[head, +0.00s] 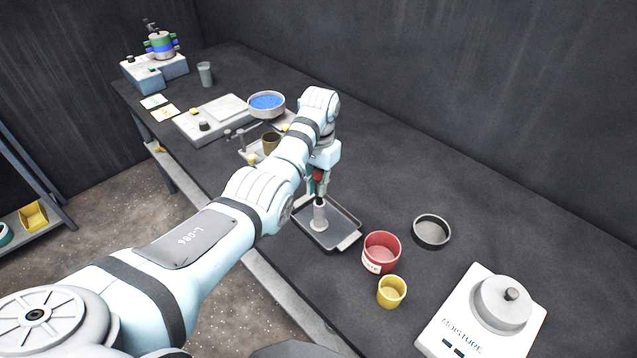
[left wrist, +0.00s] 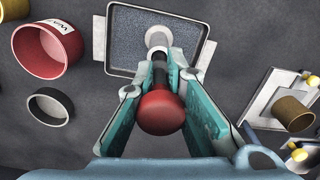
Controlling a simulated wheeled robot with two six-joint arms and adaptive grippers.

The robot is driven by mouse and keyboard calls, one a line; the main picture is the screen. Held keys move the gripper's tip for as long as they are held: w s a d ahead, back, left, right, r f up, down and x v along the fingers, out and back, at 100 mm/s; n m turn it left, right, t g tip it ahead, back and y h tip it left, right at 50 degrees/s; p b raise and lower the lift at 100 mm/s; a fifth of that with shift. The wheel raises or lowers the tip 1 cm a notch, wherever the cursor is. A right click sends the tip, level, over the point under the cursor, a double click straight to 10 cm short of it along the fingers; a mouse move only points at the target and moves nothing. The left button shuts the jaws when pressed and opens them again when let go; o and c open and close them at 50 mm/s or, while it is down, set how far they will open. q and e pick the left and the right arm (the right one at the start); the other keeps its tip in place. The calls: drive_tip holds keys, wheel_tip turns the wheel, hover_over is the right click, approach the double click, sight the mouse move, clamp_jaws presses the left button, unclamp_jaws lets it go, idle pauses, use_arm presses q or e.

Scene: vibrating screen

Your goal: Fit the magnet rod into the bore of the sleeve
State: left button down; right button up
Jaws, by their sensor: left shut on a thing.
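My left gripper (head: 318,190) points down over a grey tray (head: 341,226) and is shut on the magnet rod. The rod's red knob (head: 318,174) shows between the fingers. In the left wrist view the gripper (left wrist: 160,82) holds the rod (left wrist: 160,74) by its dark shaft, with the red knob (left wrist: 162,112) nearest the camera. The pale grey sleeve (head: 320,217) stands upright in the tray, directly below the fingertips. It also shows beyond the rod in the left wrist view (left wrist: 157,38). I cannot tell whether the rod's lower end is inside the bore. My right gripper is out of view.
A red cup (head: 381,253), a yellow cup (head: 391,292) and a dark round dish (head: 432,232) stand right of the tray. A white moisture device (head: 482,325) is at front right. A bowl of blue grains (head: 266,104) stands farther back. The table's right rear is clear.

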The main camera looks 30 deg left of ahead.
sight(319, 173)
use_arm(q)
drive_tip(key=shift+f+b, duration=0.75)
drive_tip(key=shift+f, duration=0.75)
drive_tip(key=c, duration=1.6)
unclamp_jaws()
drive_tip(key=shift+o, duration=0.2)
wheel_tip(319, 173, up, 8)
drive_tip(key=shift+d+f, duration=0.1)
drive_tip(key=shift+f, duration=0.1)
drive_tip(key=shift+f, duration=0.1)
